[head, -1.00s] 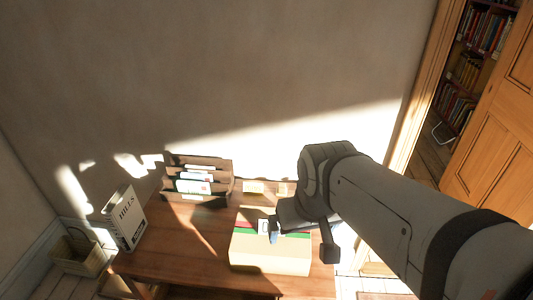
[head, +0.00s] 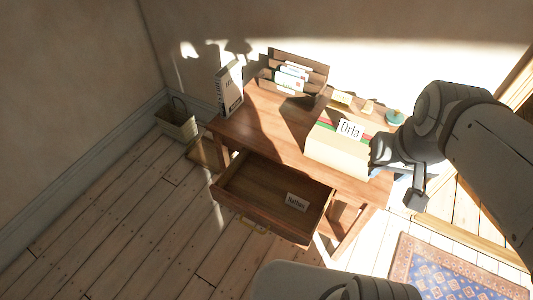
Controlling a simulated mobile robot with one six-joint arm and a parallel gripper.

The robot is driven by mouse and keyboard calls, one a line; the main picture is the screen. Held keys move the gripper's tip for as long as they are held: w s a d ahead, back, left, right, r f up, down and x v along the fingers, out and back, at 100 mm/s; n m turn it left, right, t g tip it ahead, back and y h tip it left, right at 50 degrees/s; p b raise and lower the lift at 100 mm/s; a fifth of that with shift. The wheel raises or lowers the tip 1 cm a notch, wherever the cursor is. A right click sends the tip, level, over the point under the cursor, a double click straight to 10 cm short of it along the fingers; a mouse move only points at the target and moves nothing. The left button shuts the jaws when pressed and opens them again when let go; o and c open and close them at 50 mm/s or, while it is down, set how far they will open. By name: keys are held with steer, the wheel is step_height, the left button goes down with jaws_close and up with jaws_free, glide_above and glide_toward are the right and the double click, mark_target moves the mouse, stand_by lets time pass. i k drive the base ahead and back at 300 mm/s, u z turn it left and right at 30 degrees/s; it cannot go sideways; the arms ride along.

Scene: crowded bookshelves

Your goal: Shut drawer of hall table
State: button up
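The hall table (head: 258,132) is a brown wooden table against the wall. Its drawer (head: 245,190) is pulled well out at the front, toward the lower left. A small white card (head: 297,201) with dark writing lies inside the drawer near its right end. My gripper (head: 383,150) is at the right end of the table, beside the cream box and above the tabletop level. It is apart from the drawer. Its fingers are dark and partly hidden by the wrist, so I cannot tell whether they are open.
On the table stand a cream box (head: 336,155) with an "Orla" card, a letter rack (head: 293,75), a file box (head: 229,87) and small items. A basket (head: 177,121) stands left on the floor. A patterned rug (head: 445,272) lies lower right. The floor before the drawer is clear.

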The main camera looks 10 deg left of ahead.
mark_target(254, 185)
steer(key=u, duration=0.2)
steer(key=k, duration=0.1)
steer(key=u, duration=2.6)
steer(key=k, duration=0.8)
steer(key=z, duration=1.1)
steer(key=i, duration=1.05)
steer(key=u, duration=0.5)
